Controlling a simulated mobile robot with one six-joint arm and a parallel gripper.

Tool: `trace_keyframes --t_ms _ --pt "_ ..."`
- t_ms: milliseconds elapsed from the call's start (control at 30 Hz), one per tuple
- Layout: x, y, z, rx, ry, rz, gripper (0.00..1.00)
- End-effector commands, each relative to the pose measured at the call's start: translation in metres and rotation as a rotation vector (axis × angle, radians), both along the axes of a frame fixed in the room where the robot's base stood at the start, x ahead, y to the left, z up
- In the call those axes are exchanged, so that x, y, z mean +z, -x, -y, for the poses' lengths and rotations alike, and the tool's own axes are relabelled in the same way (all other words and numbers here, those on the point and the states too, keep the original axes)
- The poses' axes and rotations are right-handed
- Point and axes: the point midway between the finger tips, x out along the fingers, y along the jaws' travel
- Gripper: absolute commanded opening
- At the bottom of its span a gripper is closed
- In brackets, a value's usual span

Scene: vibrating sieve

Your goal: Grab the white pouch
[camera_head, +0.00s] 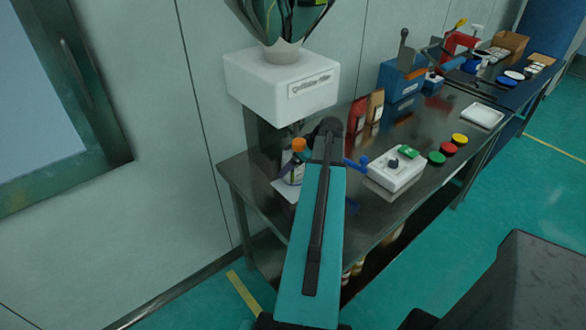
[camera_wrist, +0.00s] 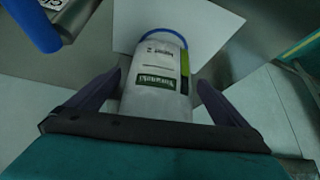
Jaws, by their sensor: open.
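In the wrist view a white labelled container (camera_wrist: 158,75), the only likely match for the white pouch, sits between my gripper's fingers (camera_wrist: 160,84). It has a green label, upside-down print and a blue rim at its far end. I cannot tell from its shape whether it is a pouch. My gripper is open, with a finger on each side and no clear contact. The container's near end is hidden by the gripper body. In the head view a white container with an orange cap (camera_head: 298,146) shows left of my arm, apparently the same thing. The gripper is mostly hidden there.
A white sheet (camera_wrist: 205,25) lies beneath the container on the steel table (camera_head: 250,195). A white device (camera_head: 395,172), a red pouch (camera_head: 357,114) and a tan pouch (camera_head: 375,105) are to the right.

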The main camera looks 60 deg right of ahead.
Motion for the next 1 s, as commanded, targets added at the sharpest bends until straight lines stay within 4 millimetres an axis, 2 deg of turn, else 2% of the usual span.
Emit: trace_keyframes --t_ms 667,900,967,1000 --pt "-0.0037 -0.0014 0.0005 -0.001 -0.001 0.0 0.97" --pt "-0.0036 -0.0013 0.0006 -0.001 -0.001 0.0 0.57" --pt "-0.0034 -0.0014 0.0007 -0.001 0.0 0.0 0.47" --pt "-0.0034 -0.0014 0.0006 -0.001 0.0 0.0 0.47"
